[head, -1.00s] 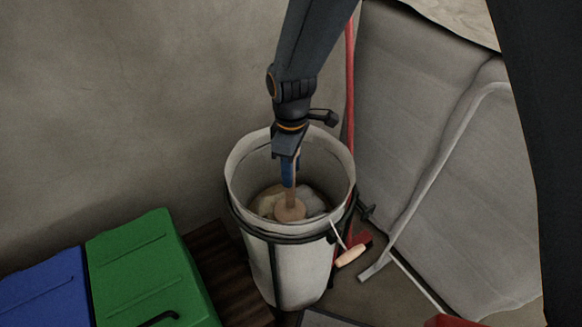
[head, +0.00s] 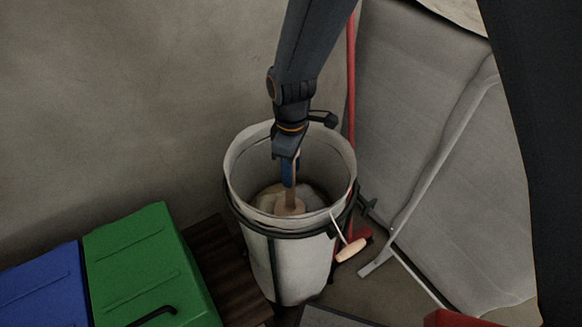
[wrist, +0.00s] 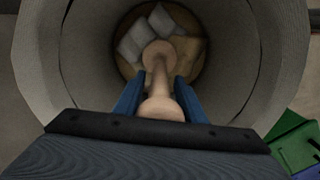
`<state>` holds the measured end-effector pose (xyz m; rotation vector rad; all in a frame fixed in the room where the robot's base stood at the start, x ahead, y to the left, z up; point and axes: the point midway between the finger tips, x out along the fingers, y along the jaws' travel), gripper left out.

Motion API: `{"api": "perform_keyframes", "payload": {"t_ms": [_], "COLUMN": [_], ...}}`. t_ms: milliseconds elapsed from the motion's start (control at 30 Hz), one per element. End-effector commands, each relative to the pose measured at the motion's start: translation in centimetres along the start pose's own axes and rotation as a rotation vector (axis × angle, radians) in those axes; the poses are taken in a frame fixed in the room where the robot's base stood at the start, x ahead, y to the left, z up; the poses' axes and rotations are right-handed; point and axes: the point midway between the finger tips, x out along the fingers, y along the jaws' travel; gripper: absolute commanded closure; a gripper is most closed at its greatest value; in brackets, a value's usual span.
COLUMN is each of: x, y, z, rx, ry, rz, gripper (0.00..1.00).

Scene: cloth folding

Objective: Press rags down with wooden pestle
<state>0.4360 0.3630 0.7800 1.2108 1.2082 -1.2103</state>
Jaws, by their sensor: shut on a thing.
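My gripper (head: 288,168) is shut on the handle of the wooden pestle (head: 290,204), inside the mouth of a white bucket (head: 290,272). In the wrist view, the blue fingers of my gripper (wrist: 156,98) sit on either side of the pestle (wrist: 160,60), which points down into the bucket (wrist: 88,50). Pale and yellowish-brown rags (wrist: 188,48) lie at the bottom around the pestle's head. In the head view the rags (head: 268,196) are partly hidden by the pestle and the bucket's rim. The head appears to touch them.
A blue box (head: 40,290) and a green box (head: 150,265) stand at the left. A grey panel (head: 425,110) leans at the right, with a red pole (head: 350,90) beside it. The bucket's wire handle with a wooden grip (head: 351,250) hangs at its right side.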

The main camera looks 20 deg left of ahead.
Motion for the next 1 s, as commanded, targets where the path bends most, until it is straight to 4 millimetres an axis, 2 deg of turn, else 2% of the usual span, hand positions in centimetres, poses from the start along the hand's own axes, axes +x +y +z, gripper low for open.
{"api": "perform_keyframes", "payload": {"t_ms": [200,500,1000], "x": [0.6,0.4,-3.7], "y": [0.0,0.0,0.0], "z": [0.0,0.0,0.0], "rx": [0.000,0.000,0.001], "ry": [-0.001,0.000,0.001], "rz": [-0.001,0.000,0.001], "gripper": [0.86,0.86,0.86]}}
